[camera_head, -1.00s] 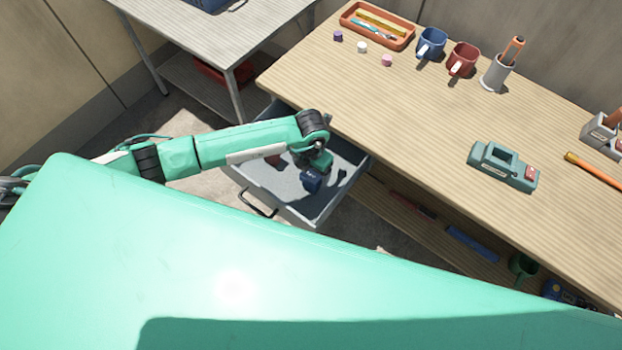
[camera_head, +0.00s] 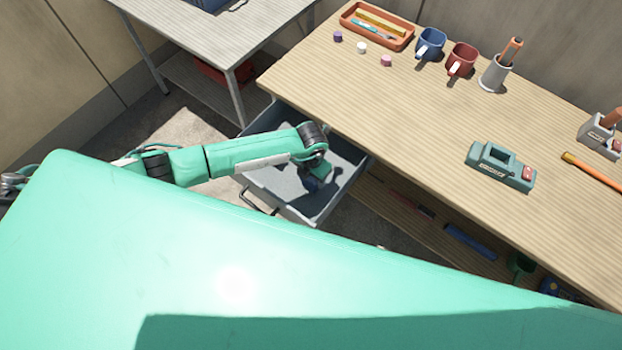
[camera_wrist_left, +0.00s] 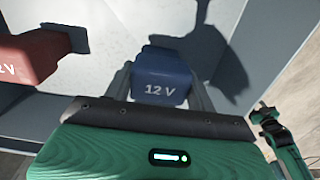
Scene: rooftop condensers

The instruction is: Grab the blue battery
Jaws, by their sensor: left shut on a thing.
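The blue battery (camera_wrist_left: 161,78), marked 12 V, is between the two fingers of my left gripper (camera_wrist_left: 160,92) in the left wrist view. The gripper is shut on it. In the head view the blue battery (camera_head: 311,185) shows as a small dark blue patch under my left gripper (camera_head: 314,180), inside the open grey drawer (camera_head: 343,187). The wrist hides much of it there. I cannot tell whether the battery touches the drawer floor. A red battery (camera_wrist_left: 32,62) lies in the drawer to the left in the wrist view. My right gripper is not in view.
The wooden bench top (camera_head: 420,110) overhangs the drawer's right side. A grey table (camera_head: 215,38) stands at the back left.

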